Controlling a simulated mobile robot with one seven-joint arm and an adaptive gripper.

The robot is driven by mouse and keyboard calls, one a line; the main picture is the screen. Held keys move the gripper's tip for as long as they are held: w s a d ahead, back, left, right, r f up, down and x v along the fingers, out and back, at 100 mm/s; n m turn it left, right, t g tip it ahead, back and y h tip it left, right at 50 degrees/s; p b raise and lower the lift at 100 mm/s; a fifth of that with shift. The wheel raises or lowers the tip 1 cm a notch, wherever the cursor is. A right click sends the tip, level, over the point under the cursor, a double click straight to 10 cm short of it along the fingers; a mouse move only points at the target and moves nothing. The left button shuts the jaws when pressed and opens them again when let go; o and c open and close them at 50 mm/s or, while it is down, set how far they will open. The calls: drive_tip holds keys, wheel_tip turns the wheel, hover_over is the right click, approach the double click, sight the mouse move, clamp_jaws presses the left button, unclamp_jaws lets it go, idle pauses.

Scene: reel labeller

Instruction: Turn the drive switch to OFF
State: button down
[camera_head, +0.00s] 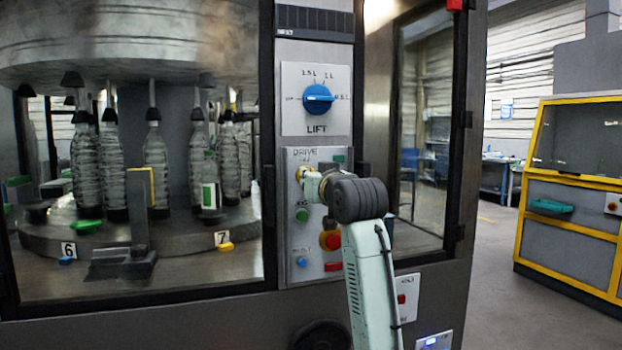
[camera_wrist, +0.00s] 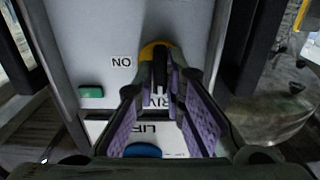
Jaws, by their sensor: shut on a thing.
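The drive switch has a yellow collar (camera_head: 299,173) and sits near the top left of the DRIVE panel (camera_head: 294,244). In the wrist view its yellow collar (camera_wrist: 153,49) shows past my fingertips, with a dark knob between them. My gripper (camera_head: 309,180) reaches the switch from the right and is shut on it; its purple-padded fingers (camera_wrist: 161,83) stand on either side of the knob. An upside-down ON label (camera_wrist: 121,62) is beside the switch. My fingers hide part of the DRIVE lettering and most of the knob, so its exact setting is unclear.
The blue LIFT knob (camera_head: 318,99) is above. A green button (camera_head: 302,215), a red emergency button (camera_head: 332,240) and a blue button (camera_head: 302,262) lie below the switch, close to my wrist. Glass doors flank the panel. Open floor lies right, before a yellow-framed cabinet (camera_head: 570,240).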

drive_tip(key=shift+f, duration=0.1)
idle(0.3)
drive_tip(key=c, duration=1.7)
unclamp_jaws()
drive_tip(key=shift+o, duration=0.2)
drive_tip(key=v, duration=1.2)
